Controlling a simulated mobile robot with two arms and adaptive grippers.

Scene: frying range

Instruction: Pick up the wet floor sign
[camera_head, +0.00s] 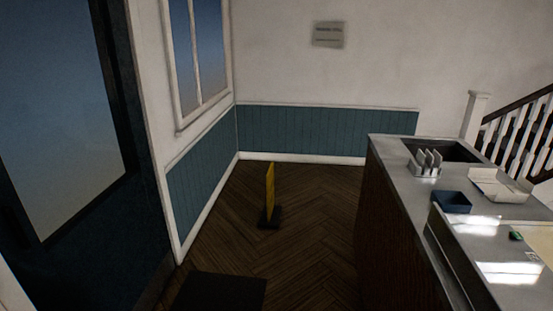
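The wet floor sign (270,189) is a thin yellow upright panel on a dark base (269,217). It stands on the wooden floor near the middle of the head view, seen nearly edge-on. It is upright and nothing touches it above the base. Neither of my grippers shows in this view.
A counter (395,183) with a grey top fills the right side, holding a blue tray (452,202) and a napkin holder (427,163). A dark mat (220,291) lies in front. A door (60,120) is at left. Herringbone floor (318,235) around the sign is clear.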

